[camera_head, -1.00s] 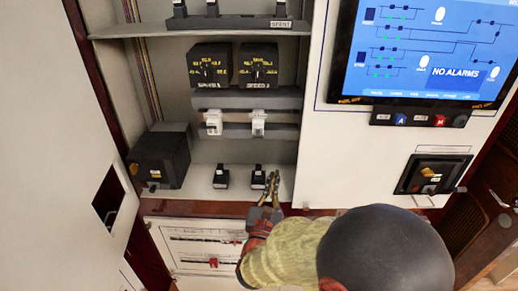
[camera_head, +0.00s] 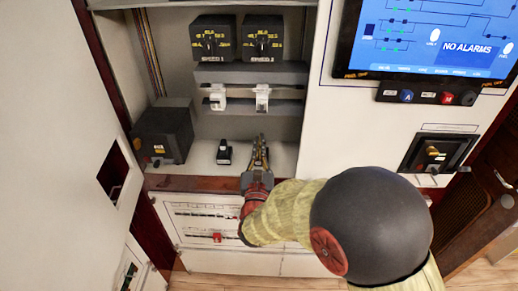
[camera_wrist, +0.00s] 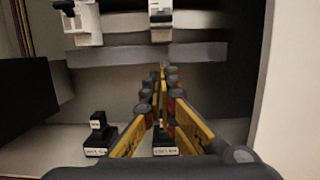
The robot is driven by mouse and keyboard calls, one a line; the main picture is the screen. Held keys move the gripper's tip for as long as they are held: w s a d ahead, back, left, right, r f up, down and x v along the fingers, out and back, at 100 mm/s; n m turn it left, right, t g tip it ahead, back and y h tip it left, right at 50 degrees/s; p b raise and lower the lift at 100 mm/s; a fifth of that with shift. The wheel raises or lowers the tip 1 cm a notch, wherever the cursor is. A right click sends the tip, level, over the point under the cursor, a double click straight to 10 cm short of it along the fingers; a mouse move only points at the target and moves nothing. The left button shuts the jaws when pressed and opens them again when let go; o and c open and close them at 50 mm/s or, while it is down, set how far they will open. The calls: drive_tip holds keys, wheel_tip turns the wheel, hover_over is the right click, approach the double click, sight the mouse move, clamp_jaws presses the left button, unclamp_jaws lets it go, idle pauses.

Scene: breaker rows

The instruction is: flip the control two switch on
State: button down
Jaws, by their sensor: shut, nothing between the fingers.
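Two small black switches with white labels stand on the cabinet's lower ledge. The left one shows in the head view (camera_head: 224,152) and the wrist view (camera_wrist: 97,134). The right one, seemingly control two by its place, shows partly in the wrist view (camera_wrist: 165,146); its label is too blurred to read surely. My gripper (camera_head: 261,140) is shut and empty. In the wrist view its fingertips (camera_wrist: 160,72) point into the cabinet, above and in front of the right switch. The fingers hide that switch in the head view; I cannot tell if they touch it.
White breakers (camera_head: 262,97) sit on a rail above, under two black relay boxes (camera_head: 212,38). A dark box (camera_head: 163,135) stands at the ledge's left. The cabinet's side wall (camera_wrist: 257,90) is close on the right. A lower panel (camera_head: 205,215) lies below.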

sight(262, 112)
drive_tip(key=b+x, duration=0.1)
drive_tip(key=x, duration=0.5)
drive_tip(key=s+r, duration=0.2)
drive_tip(key=r, duration=0.1)
drive_tip(key=shift+r+b, duration=0.2)
drive_tip(key=shift+b, duration=0.2)
drive_tip(key=shift+a+r, duration=0.1)
drive_tip(key=shift+a, duration=0.05)
